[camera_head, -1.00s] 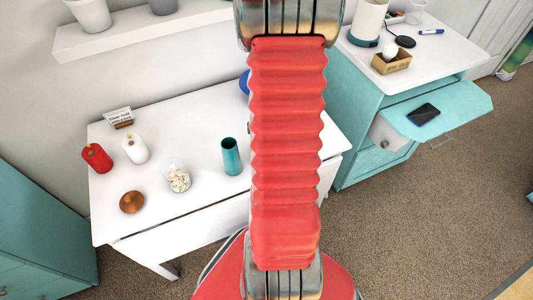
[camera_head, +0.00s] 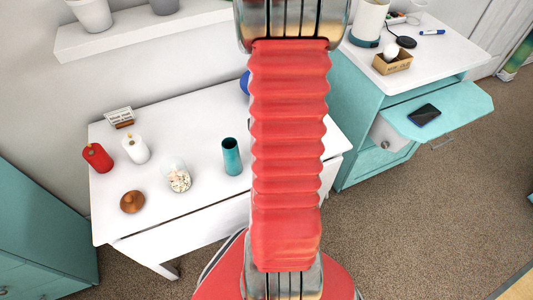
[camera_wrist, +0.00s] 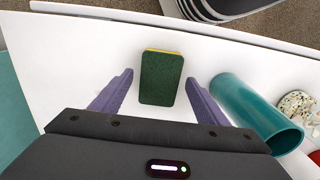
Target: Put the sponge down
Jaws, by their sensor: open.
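The sponge (camera_wrist: 162,80) is dark green with a yellow edge. In the wrist view it is on the white table (camera_wrist: 75,65), between the two purple fingers of my gripper (camera_wrist: 159,76). The gripper is open, with a gap between the sponge and each finger. I cannot tell from this angle whether the fingertips are above the table or touching it. In the head view my red arm covers the sponge and the gripper.
A teal cylinder (camera_wrist: 258,112) is close to the right finger; it also shows in the head view (camera_head: 232,157). A glass of pale bits (camera_head: 178,177), a white candle (camera_head: 136,149), a red candle (camera_head: 97,158) and a brown lid (camera_head: 132,202) stand farther left.

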